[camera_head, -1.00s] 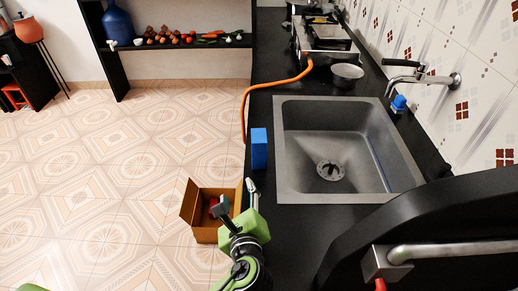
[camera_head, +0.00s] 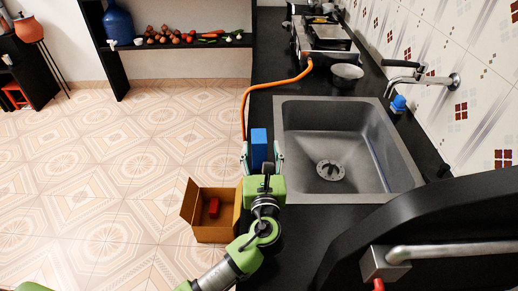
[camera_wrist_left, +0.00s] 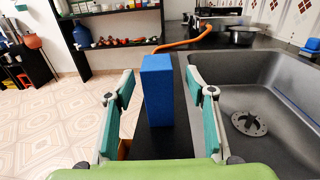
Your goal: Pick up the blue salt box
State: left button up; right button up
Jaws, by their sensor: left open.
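The blue salt box (camera_head: 259,148) stands upright on the black counter, on the strip left of the sink. My left gripper (camera_head: 262,158) is open, with its fingers pointing at the box from the near side. In the left wrist view the blue box (camera_wrist_left: 157,90) stands between and just beyond the two fingertips (camera_wrist_left: 160,93). I see a gap on both sides, so neither finger seems to touch it. My right gripper is not in view.
The grey sink (camera_head: 290,195) lies right of the box. An orange hose (camera_head: 262,86) runs along the counter's left edge behind it. An open cardboard box (camera_head: 225,231) with a red item (camera_head: 214,207) is at the lower left. A metal bowl (camera_head: 346,73) stands farther back.

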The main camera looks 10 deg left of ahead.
aim_at(259, 139)
pick_arm(q)
jog(key=x, duration=0.5)
jog(key=shift+s+a, duration=0.1)
jog(key=shift+a, duration=0.05)
jog(key=c, duration=1)
jog(key=shift+o, duration=0.2)
